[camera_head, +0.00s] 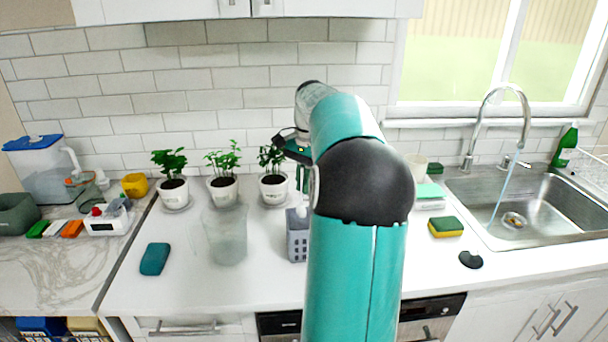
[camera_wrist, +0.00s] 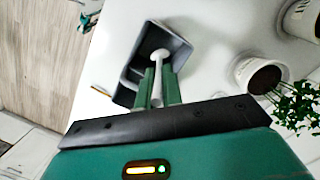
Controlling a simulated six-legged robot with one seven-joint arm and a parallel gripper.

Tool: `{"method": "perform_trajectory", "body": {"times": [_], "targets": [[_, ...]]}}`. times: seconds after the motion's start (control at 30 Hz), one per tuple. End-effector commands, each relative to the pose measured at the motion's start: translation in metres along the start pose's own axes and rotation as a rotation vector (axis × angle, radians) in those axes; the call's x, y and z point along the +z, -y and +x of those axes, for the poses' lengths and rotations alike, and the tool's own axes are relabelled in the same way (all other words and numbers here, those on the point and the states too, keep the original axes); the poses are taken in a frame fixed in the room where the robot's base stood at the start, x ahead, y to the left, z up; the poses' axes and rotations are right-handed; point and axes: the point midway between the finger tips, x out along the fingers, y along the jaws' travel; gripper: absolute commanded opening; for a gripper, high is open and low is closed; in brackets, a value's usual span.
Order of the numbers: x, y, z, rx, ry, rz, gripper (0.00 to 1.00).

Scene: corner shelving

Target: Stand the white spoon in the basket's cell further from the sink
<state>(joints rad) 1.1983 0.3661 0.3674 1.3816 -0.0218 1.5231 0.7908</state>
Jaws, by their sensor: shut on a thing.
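The grey basket (camera_head: 297,240) stands on the white counter, left of my arm in the head view. The wrist view looks down into the basket (camera_wrist: 176,36), which appears tilted in the picture. My gripper (camera_wrist: 160,84) has its green fingers shut on the white spoon (camera_wrist: 158,58). The spoon's rounded end lies over the basket's upper cell in that view, the one further from the sink. I cannot tell how deep it reaches. In the head view my gripper (camera_head: 303,178) is above the basket, partly hidden by my arm.
Potted plants (camera_head: 274,186) line the wall behind the basket. A clear pitcher (camera_head: 226,236) stands left of it, and a teal sponge (camera_head: 154,259) lies further left. The sink (camera_head: 540,210) is at the right, with a green-yellow sponge (camera_head: 445,228) beside it.

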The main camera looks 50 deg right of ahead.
Motion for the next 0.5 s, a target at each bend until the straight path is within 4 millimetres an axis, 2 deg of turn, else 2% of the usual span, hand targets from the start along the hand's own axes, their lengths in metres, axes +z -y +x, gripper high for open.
{"method": "perform_trajectory", "body": {"times": [0.5], "targets": [[-0.005, 0.0, 0.034, 0.0, 0.0, 0.0, 0.0]]}}
